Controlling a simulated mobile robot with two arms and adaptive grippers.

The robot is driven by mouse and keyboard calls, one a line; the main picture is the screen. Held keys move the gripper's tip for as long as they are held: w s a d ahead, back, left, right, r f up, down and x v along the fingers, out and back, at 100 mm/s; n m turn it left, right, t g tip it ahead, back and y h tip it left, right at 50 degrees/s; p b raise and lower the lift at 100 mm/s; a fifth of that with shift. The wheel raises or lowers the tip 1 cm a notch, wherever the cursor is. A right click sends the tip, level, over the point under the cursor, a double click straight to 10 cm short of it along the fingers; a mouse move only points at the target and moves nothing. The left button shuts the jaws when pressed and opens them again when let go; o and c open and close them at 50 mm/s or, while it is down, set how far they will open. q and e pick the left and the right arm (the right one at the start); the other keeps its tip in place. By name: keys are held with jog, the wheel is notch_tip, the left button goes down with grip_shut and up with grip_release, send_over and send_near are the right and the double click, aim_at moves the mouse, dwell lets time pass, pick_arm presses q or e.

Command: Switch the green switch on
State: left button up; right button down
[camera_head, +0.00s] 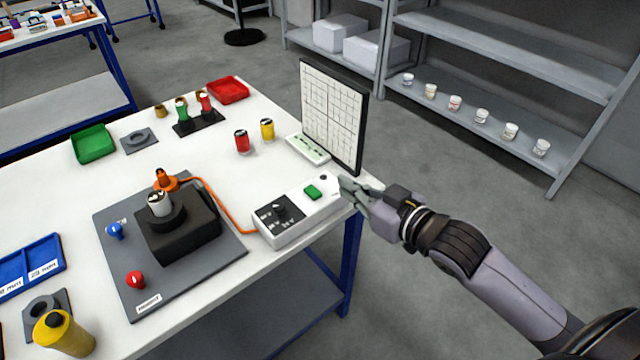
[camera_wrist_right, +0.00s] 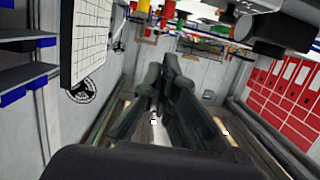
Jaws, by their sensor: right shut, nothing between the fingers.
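The box also carries a dark panel with a black knob (camera_head: 280,210). My right gripper (camera_head: 345,188) is at the right end of the box, just right of the green switch, with its fingers shut and empty. The shut fingers also show in the right wrist view (camera_wrist_right: 165,85). Whether they touch the box cannot be told. My left gripper is not in view.
An upright white grid board (camera_head: 333,112) stands just behind the box. An orange cable (camera_head: 232,217) joins the box to a black device (camera_head: 180,230) on a grey plate. Red and yellow cylinders stand further back. The floor right of the table is clear up to the shelves (camera_head: 480,80).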

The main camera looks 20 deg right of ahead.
jog(key=shift+w, duration=0.15)
jog(key=p, duration=0.2)
send_over(318, 193)
notch_tip(318, 193, down, 2)
jog(key=shift+d+f, duration=0.1)
notch_tip(318, 193, down, 3)
jog(key=shift+r, duration=0.1)
jog(key=shift+f, duration=0.7)
